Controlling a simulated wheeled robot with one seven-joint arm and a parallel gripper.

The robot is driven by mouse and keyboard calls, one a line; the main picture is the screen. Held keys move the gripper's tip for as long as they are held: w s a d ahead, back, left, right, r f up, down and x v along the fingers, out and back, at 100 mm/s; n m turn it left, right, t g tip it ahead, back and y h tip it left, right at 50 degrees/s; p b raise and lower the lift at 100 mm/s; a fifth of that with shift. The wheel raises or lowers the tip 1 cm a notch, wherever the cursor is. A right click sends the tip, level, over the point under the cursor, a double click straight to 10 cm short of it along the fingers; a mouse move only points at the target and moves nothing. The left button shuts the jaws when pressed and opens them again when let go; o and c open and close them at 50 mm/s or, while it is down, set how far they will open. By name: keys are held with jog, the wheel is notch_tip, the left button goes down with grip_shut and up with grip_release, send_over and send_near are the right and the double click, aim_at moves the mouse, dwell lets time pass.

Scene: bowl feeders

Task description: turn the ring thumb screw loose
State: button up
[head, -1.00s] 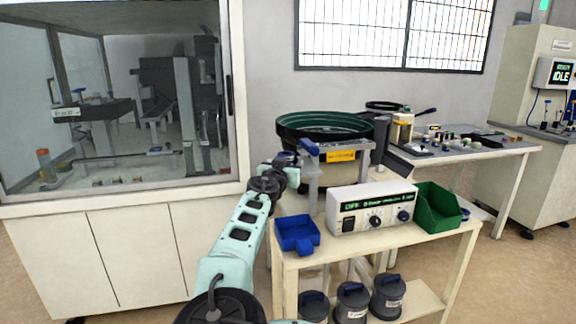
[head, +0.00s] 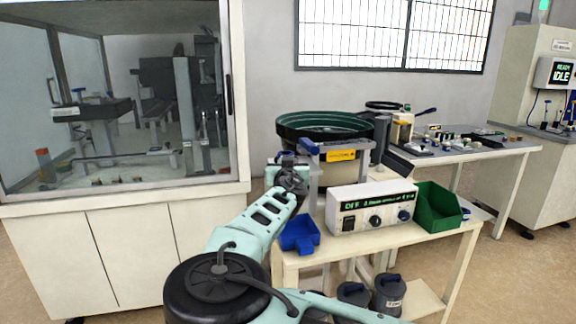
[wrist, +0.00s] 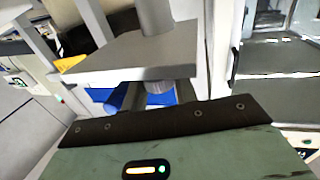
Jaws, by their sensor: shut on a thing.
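The ring thumb screw (head: 287,155) shows as a small blue part at the left side of the bowl feeder (head: 325,127), mostly hidden by my wrist. In the wrist view, blue parts of the thumb screw (wrist: 163,98) show below a grey plate, next to a short grey cylinder. My gripper (head: 284,163) is at the screw and shut on it. In the wrist view, my gripper (wrist: 158,97) has its dark fingers reaching under the plate on either side of the cylinder. The exact finger contact is hidden.
A control box (head: 371,209), a blue bin (head: 299,236) and a green bin (head: 439,208) stand on the cart (head: 405,240). A feeder post (head: 313,185) is close to my wrist. A glazed cabinet (head: 120,195) stands at left, a bench (head: 490,150) at right.

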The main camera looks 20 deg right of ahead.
jog(key=n+y, duration=0.1)
jog(key=y, duration=0.1)
jog(key=n+y+p, duration=0.1)
jog(key=n+y, duration=0.1)
jog(key=y, duration=0.1)
jog(key=shift+d+r+t+y, duration=0.25)
jog(key=shift+t+y, duration=0.05)
jog(key=shift+a+f+n+g+y+p, duration=0.1)
jog(key=shift+n+g+y+p, duration=0.1)
jog(key=shift+n+y, duration=0.85)
jog(key=shift+a+f+n+g+y+p, duration=0.1)
jog(key=shift+n+g+y+p, duration=0.1)
jog(key=shift+n+y, duration=0.8)
jog(key=shift+a+y, duration=0.1)
jog(key=shift+y, duration=0.55)
jog(key=o, duration=0.9)
jog(key=shift+o, duration=0.2)
jog(key=v, duration=1.7)
jog(key=shift+s+r+b, duration=0.2)
jog(key=shift+b, duration=0.1)
